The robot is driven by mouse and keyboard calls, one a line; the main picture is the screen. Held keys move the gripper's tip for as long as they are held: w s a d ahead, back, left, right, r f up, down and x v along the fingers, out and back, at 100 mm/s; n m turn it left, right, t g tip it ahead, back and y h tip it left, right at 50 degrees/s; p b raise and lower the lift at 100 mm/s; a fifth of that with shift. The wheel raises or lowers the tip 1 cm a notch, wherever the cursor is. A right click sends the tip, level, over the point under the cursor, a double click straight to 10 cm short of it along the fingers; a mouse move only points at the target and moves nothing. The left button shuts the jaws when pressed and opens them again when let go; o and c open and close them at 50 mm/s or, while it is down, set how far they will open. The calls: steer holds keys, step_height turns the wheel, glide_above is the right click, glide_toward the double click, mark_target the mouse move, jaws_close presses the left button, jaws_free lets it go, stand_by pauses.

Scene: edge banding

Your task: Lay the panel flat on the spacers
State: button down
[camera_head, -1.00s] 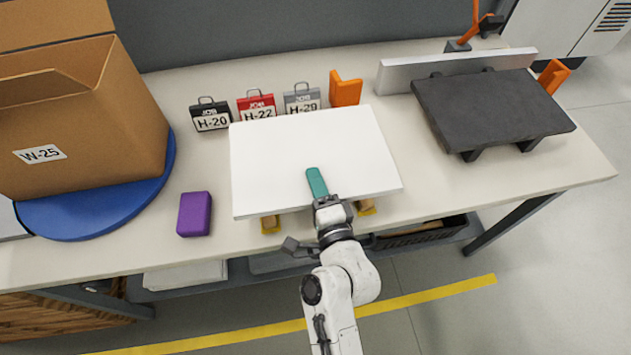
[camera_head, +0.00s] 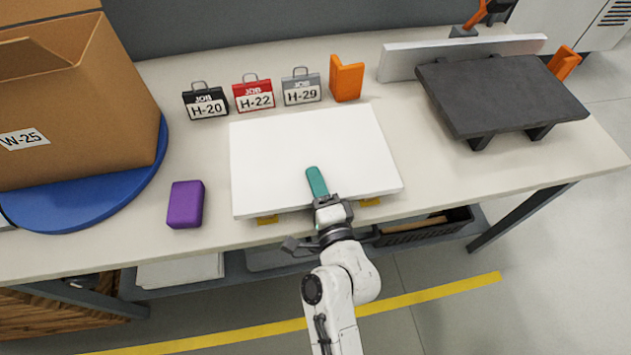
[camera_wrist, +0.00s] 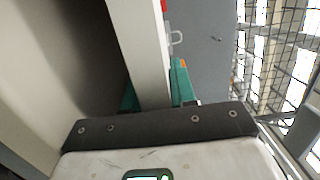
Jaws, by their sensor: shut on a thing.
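The white panel (camera_head: 300,145) lies about level over the middle of the table. My gripper (camera_head: 318,186) is shut on the middle of its front edge, with one teal finger on top. In the wrist view the panel's edge (camera_wrist: 142,50) runs between the two teal fingers. The ends of the left spacer (camera_head: 267,220) and right spacer (camera_head: 370,202), yellowish, peek out under the front edge. The rest of them is hidden under the panel. I cannot tell whether the panel touches them.
A purple block (camera_head: 186,204) stands left of the panel. Several job tags (camera_head: 254,94) and an orange bracket (camera_head: 346,80) stand behind it. At right is a dark raised plate (camera_head: 500,95); at left, a cardboard box (camera_head: 90,120) on a blue disc (camera_head: 110,198).

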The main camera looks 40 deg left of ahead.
steer(key=c, duration=0.8)
jaws_free()
steer(key=shift+s+f, duration=0.1)
steer(key=shift+f, duration=0.25)
steer(key=shift+s+d+f+g, duration=0.1)
steer(key=shift+f+g, duration=0.15)
steer(key=shift+g, duration=0.05)
steer(key=shift+s+d+f, duration=0.15)
steer(key=shift+d, duration=0.1)
steer(key=b+v, duration=0.1)
steer(key=v, duration=0.5)
steer(key=shift+s+r, duration=0.1)
steer(key=shift+r, duration=0.15)
steer(key=shift+d, duration=0.1)
steer(key=shift+b+v, duration=1.85)
steer(key=shift+v, duration=3.55)
